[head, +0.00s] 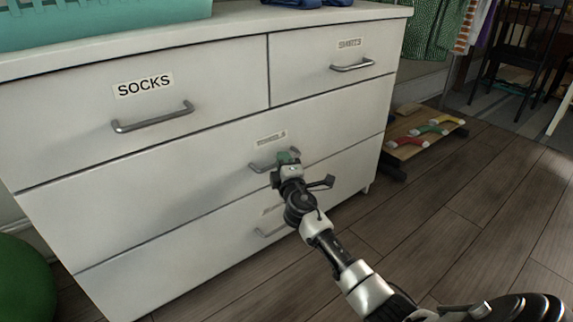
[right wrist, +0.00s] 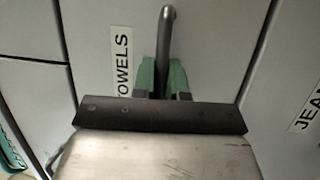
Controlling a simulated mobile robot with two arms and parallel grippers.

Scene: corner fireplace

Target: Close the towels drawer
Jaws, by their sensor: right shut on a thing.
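The towels drawer (head: 185,185) is the wide white middle drawer of the dresser; its front looks flush or nearly flush with the fronts around it. Its label (head: 271,137) reads TOWELS clearly in the right wrist view (right wrist: 122,65). My right gripper (head: 287,157) is at the drawer's metal bar handle (head: 258,166). In the right wrist view, its green fingertips (right wrist: 163,80) are shut on the handle (right wrist: 167,40), one on each side of the bar. The gripper hides part of the handle in the head view. My left gripper is not in view.
The socks drawer (head: 70,120) and a smaller drawer (head: 310,75) are above, both shut. Another drawer (head: 200,262) is below. A teal basket (head: 110,22) stands on top. A low wooden rack (head: 425,135) sits at right. A green ball (head: 25,285) is at lower left. Wooden floor at right is clear.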

